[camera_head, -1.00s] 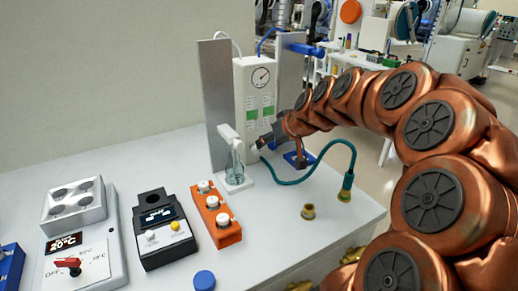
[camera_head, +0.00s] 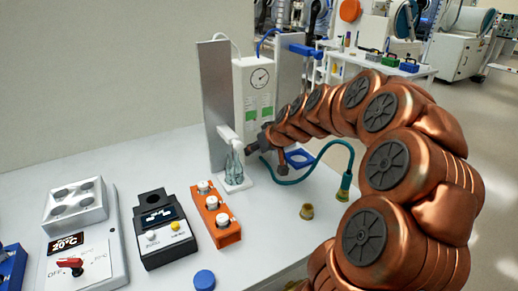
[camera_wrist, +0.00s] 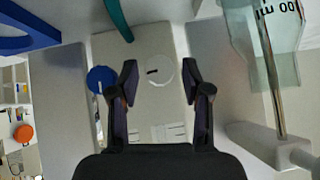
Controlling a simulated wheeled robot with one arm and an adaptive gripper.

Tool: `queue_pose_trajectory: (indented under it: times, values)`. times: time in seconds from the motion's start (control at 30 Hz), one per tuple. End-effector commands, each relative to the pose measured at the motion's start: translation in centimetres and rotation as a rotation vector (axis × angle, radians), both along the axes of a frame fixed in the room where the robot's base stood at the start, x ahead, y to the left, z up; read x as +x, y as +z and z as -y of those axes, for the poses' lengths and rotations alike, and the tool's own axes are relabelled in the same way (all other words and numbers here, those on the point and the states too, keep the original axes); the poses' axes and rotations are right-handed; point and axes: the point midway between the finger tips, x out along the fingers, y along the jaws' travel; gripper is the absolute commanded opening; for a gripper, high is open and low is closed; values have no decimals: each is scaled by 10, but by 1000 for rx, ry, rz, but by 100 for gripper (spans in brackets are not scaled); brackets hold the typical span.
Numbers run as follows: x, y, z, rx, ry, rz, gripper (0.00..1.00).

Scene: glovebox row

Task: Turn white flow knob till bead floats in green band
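The white flowmeter panel (camera_head: 240,95) stands at the back of the bench, with a round gauge (camera_head: 260,77) and two green bands (camera_head: 258,109). No bead can be made out. In the wrist view, the white flow knob (camera_wrist: 158,72), round with a dark mark, shows on the panel face between my fingertips. A blue knob (camera_wrist: 101,79) sits left of it, just outside the left finger. My gripper (camera_wrist: 158,82) is open, one finger on each side of the white knob, with gaps visible. In the head view, my gripper (camera_head: 250,147) is at the panel's lower front, hiding the knobs.
A clear flask (camera_head: 235,168) on a white stand is close left of my gripper. A teal hose (camera_head: 335,146) and a blue ring (camera_head: 300,157) lie to the right. An orange block (camera_head: 226,238) and a dark instrument (camera_head: 150,250) stand in front.

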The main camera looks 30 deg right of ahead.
Motion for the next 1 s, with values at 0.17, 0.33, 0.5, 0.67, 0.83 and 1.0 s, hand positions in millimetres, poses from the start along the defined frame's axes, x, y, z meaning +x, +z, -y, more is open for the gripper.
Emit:
queue_pose_trajectory:
  times: [0.17,0.33,0.5,0.67,0.83,1.0]
  values:
    - [0,0,0,0,0,0,26]
    - [0,0,0,0,0,0,8]
    - [0,0,6,-1,-2,1,0]
    - [0,-1,3,14,-3,4,0]
    - [0,-4,2,77,-2,8,0]
    - [1,-5,4,187,-2,20,0]
